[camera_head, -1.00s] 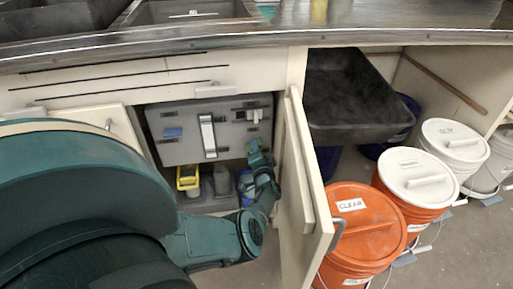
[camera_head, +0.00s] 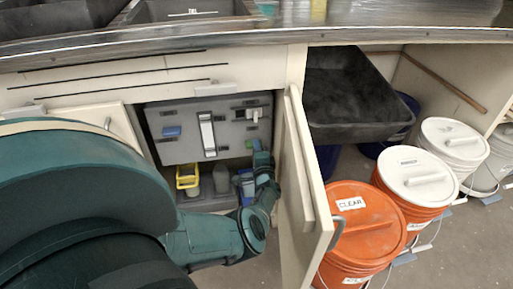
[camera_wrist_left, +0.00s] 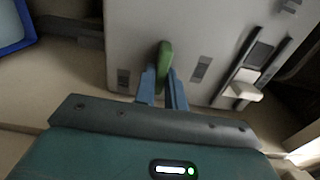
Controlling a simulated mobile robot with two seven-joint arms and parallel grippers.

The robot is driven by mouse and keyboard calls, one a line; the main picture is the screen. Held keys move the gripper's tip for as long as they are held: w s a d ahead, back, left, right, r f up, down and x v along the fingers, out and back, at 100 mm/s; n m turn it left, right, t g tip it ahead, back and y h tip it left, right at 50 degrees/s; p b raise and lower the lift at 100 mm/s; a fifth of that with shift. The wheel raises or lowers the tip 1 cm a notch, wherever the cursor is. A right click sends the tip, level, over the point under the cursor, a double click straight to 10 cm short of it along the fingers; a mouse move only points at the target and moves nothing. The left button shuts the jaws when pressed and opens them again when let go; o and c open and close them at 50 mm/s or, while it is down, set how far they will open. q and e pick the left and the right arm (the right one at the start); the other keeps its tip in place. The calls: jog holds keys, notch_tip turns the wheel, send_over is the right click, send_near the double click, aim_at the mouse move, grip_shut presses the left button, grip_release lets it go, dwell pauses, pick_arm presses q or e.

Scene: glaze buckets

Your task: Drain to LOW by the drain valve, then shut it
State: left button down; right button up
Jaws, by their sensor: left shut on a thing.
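A grey tank (camera_head: 228,150) with a pale upright gauge strip (camera_head: 208,135) hangs inside the open cabinet; its level marks are too small to read. A blue lever (camera_head: 172,132) is on its left and a white slider (camera_head: 253,114) on its upper right. In the left wrist view, a green handle (camera_wrist_left: 166,58) stands at the edge of the tank face (camera_wrist_left: 180,25). My left gripper (camera_wrist_left: 163,84) is shut on this green handle, one blue finger on each side. In the head view my left gripper (camera_head: 263,160) is at the tank's lower right, hiding the handle. My right gripper does not show.
The open cabinet door (camera_head: 302,195) stands close to the right of my left arm. A yellow caddy (camera_head: 188,178) and bottles sit below the tank. Orange buckets (camera_head: 362,240) and white-lidded buckets stand right of the door. A black sink basin (camera_head: 350,100) hangs behind them.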

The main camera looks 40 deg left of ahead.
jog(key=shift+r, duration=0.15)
pick_arm(q)
jog(key=c, duration=1.5)
grip_release()
jog(key=shift+o, duration=0.2)
jog(key=shift+s, duration=0.15)
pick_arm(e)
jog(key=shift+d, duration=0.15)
